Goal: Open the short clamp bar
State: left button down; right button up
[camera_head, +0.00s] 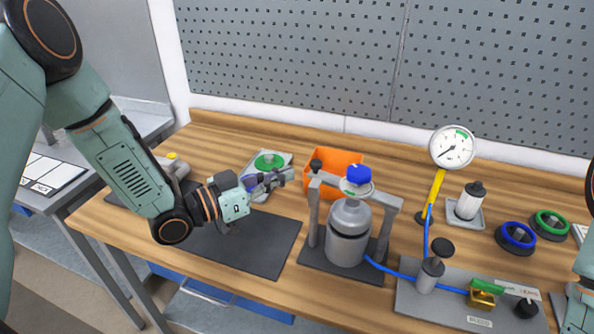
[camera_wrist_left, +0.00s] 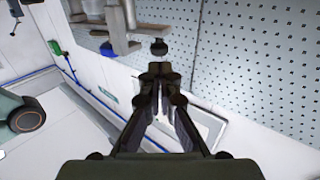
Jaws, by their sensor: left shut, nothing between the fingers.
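I cannot tell for sure whether this is the short clamp bar. My left gripper (camera_head: 288,175) is shut and empty, just left of the black knob and apart from it. In the left wrist view its fingertips (camera_wrist_left: 161,70) are together below a black knob (camera_wrist_left: 158,47) and grey bar parts (camera_wrist_left: 128,40). My right gripper is out of view.
An orange bin (camera_head: 342,158) stands behind the clamp stand. A tray with a green disc (camera_head: 268,162) is behind my left gripper. A dark mat (camera_head: 262,248) lies clear at left. A gauge (camera_head: 451,147), blue hose and grey valve plate (camera_head: 440,305) crowd the right.

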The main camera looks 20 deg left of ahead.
aim_at(311, 165)
pick_arm(q)
jog(key=shift+x, duration=2.05)
jog(key=shift+a, duration=0.1)
